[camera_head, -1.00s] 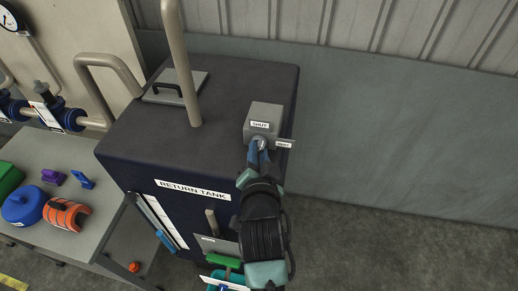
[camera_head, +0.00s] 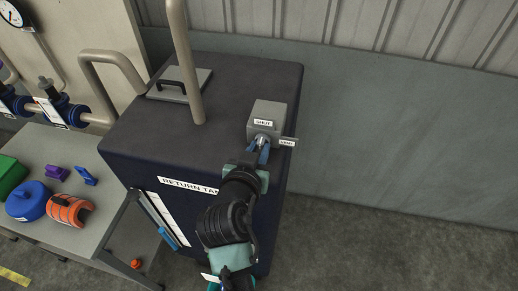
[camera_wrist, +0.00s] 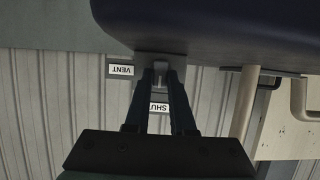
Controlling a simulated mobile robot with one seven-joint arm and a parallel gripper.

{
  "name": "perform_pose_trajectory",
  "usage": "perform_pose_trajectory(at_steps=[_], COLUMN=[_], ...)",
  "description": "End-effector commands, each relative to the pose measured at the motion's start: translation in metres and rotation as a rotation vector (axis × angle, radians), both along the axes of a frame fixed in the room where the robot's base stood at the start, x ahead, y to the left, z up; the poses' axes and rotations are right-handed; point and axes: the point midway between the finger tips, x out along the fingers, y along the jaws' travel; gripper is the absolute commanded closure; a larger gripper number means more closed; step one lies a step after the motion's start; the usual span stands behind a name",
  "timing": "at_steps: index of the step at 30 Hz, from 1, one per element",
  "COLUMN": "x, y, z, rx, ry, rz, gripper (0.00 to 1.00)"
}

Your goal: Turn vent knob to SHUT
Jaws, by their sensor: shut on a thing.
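The vent knob (camera_head: 261,141) is a small light-grey piece on the front of a grey box (camera_head: 268,112) on top of the dark return tank (camera_head: 215,100). A SHUT label (camera_head: 264,122) sits above the knob and a VENT label (camera_head: 287,142) to its right. My gripper (camera_head: 260,145) reaches up from below and is shut on the knob. In the wrist view the picture is upside down, and the two fingers (camera_wrist: 162,80) close on either side of the knob (camera_wrist: 161,72), hiding part of it and of the SHUT label. The knob's pointing direction is not clear.
A tan pipe (camera_head: 182,60) rises from the tank top beside a hatch with a handle (camera_head: 180,84). Floor at right is clear.

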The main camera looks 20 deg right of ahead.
Motion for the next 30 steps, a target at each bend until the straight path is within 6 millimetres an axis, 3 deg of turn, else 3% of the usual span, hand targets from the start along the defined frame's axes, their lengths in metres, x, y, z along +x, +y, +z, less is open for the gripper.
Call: perform_pose_trajectory(at_steps=[14, 15, 16, 30], x=[-0.0002, -0.0002, -0.0002, -0.0078], y=[0.0001, 0.0001, 0.0001, 0.0065], z=[-0.0009, -0.0009, -0.0009, 0.0024], rx=[-0.011, -0.011, -0.011, -0.011], ry=[0.010, 0.010, 0.010, 0.006], rz=[0.000, 0.000, 0.000, 0.002], gripper=[1.00, 0.70, 0.65, 0.65])
